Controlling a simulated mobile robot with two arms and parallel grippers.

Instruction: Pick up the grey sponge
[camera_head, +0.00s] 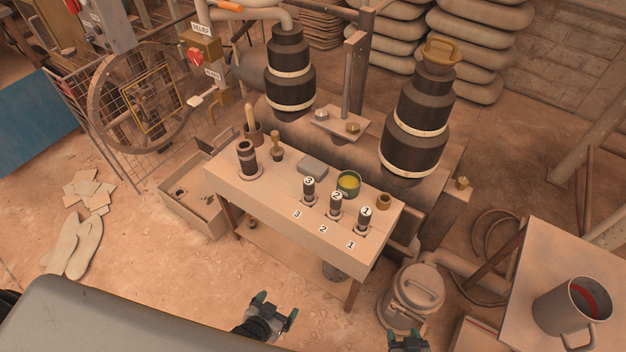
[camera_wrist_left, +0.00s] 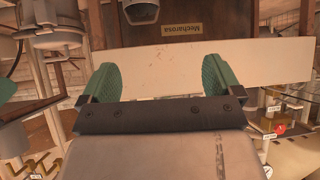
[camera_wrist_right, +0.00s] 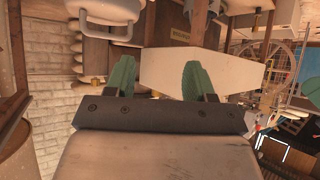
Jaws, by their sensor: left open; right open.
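The grey sponge (camera_head: 313,165) lies on the light-coloured bench (camera_head: 232,178), left of the round green tin (camera_head: 348,183) and behind the numbered dark cylinders (camera_head: 309,190). I do not make it out in either wrist view. My left gripper (camera_head: 276,303) is low in front of the bench, well short of the sponge. It is open and empty, with its green fingers apart in the left wrist view (camera_wrist_left: 160,82). My right gripper (camera_head: 408,340) is at the bottom edge of the head view, near the lidded metal can. Its fingers are apart and empty in the right wrist view (camera_wrist_right: 160,80).
A dark cylinder (camera_head: 247,159) and a wooden-handled tool (camera_head: 277,146) stand at the bench's left end. A small brass cup (camera_head: 384,201) stands at the right. The lidded can (camera_head: 413,295) is beside the bench. A mug (camera_head: 571,309) stands on the right-hand table.

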